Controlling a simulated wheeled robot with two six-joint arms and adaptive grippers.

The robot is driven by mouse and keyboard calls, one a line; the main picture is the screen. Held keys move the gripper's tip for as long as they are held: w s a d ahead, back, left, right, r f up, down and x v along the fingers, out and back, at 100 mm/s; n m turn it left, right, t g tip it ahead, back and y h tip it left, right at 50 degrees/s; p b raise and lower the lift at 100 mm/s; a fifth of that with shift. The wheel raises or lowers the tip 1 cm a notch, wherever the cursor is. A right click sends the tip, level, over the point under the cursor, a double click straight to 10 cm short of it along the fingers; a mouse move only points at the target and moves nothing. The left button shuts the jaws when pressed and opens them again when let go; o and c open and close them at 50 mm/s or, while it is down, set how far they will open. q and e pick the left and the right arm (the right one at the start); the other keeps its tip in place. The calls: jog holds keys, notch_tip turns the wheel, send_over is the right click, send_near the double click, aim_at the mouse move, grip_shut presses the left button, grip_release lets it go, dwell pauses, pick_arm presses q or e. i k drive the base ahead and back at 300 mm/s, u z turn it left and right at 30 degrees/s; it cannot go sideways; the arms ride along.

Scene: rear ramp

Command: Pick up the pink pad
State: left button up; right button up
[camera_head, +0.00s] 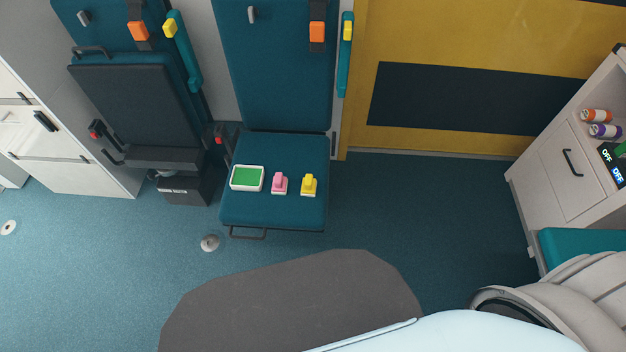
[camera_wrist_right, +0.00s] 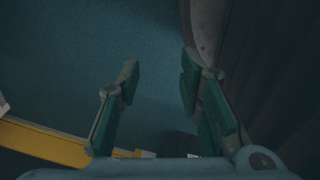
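The pink pad (camera_head: 280,184) is a small pink block with a raised part and a pale base. It stands on the folded-down teal seat (camera_head: 250,212) in the head view, between a green-topped white tray on its left and a yellow block on its right. My right gripper (camera_wrist_right: 158,80) shows in the right wrist view with its two fingers spread wide and nothing between them. It hangs over dark blue floor, and the pink pad is not in that view. My left gripper is in neither view.
The green-topped tray (camera_head: 246,178) and the yellow block (camera_head: 309,185) share the seat with the pad. A folded black seat (camera_head: 135,103) is at left. A white cabinet (camera_head: 570,165) stands at right. The floor (camera_head: 400,215) in front of the yellow door (camera_head: 450,40) is clear.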

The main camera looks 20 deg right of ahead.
aim_at(280, 183)
jog(key=z, duration=0.1)
jog(key=i, duration=0.5)
jog(key=z, duration=0.55)
jog(key=k, duration=1.2)
jog(key=u, duration=0.55)
jog(key=i, duration=1.5)
jog(key=z, duration=0.05)
